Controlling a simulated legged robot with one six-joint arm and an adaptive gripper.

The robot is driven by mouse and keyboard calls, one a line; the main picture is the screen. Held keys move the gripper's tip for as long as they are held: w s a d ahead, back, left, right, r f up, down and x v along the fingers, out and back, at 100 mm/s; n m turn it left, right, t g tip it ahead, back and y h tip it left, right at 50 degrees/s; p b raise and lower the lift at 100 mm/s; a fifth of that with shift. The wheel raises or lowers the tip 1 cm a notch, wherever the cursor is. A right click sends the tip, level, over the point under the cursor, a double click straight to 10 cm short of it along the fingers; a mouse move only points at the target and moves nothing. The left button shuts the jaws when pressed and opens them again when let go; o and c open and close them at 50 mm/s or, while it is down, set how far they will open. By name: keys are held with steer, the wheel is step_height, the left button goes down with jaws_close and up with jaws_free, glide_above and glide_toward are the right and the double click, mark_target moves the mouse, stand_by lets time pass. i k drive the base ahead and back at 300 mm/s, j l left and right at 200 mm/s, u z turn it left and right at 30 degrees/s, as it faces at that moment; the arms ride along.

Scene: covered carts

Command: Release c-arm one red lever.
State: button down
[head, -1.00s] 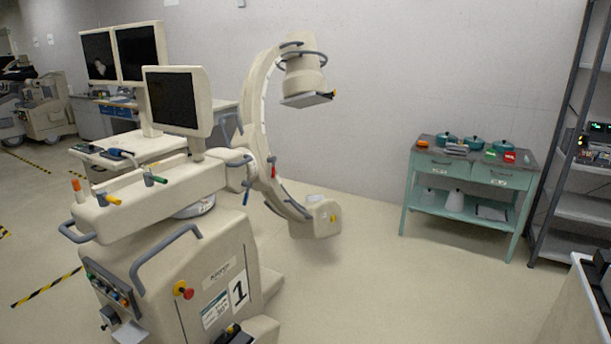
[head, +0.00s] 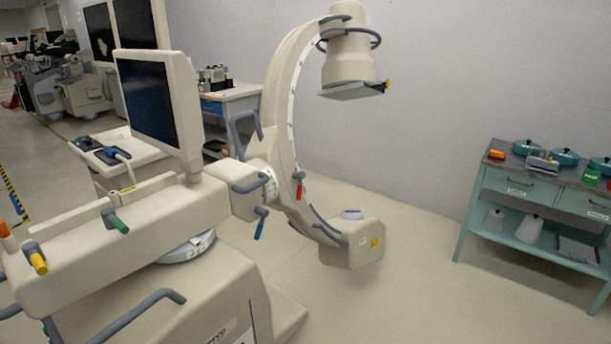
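The c-arm machine (head: 190,225) is a large cream cart at the left and centre of the head view. The number 1 on its front panel shows only in the earlier frame. Its C-shaped arm (head: 283,95) rises behind the cart. The red lever (head: 299,187) hangs at the inner side of the C, near its joint. A blue lever (head: 261,222) hangs lower and to the left of it. My gripper is not in view.
A teal table (head: 528,212) with pots on it stands at the right by the wall. Open floor (head: 400,290) lies between it and the c-arm. A grey handle (head: 138,315) sticks out of the cart's near side.

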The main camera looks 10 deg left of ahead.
mark_target(299, 174)
steer(key=i, duration=2.5)
steer(key=u, duration=0.4)
